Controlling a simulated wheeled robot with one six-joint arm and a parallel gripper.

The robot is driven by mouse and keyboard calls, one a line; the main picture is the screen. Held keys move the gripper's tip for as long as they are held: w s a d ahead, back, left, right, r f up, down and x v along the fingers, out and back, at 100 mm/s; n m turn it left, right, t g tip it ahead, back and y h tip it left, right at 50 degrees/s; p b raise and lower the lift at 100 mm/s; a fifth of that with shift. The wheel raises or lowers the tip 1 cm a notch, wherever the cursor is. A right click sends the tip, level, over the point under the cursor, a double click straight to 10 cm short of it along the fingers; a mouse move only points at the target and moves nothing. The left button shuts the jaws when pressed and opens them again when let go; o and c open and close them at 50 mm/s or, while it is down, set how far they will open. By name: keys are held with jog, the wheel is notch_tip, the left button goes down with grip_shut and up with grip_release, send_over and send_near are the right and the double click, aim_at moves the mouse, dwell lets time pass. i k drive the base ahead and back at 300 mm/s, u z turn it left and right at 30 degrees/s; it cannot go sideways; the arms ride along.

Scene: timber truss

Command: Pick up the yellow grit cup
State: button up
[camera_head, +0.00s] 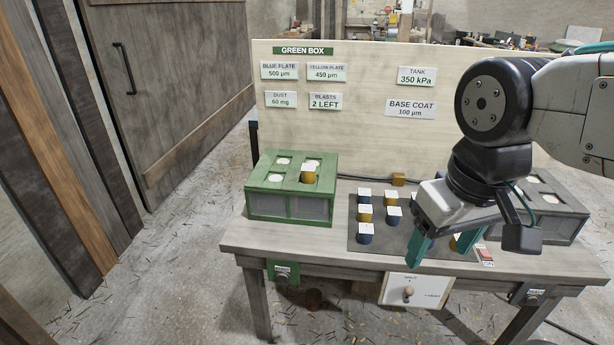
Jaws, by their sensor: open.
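Several small cups with white tops, some yellow and some blue, stand on a dark mat (400,242) on the table. A yellow cup (365,214) stands at the mat's left, between blue cups (365,235). Another yellow cup (393,216) is just right of it. One more yellow cup (309,176) stands on top of the green box (290,205). My gripper (446,247) has teal fingers, apart and pointing down, over the mat's right part. A yellow thing (454,243) shows between the fingers, mostly hidden; I cannot tell whether they touch it.
A grey box (555,222) stands at the table's right, partly behind my arm. A sign panel (370,130) rises behind the table. A small yellow block (398,179) lies near its foot. A red-and-white item (486,256) lies at the front edge. A knob panel (416,290) hangs below.

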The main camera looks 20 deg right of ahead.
aim_at(308, 171)
jog(key=u, duration=1.65)
jog(key=i, duration=1.35)
jog(key=z, duration=2.95)
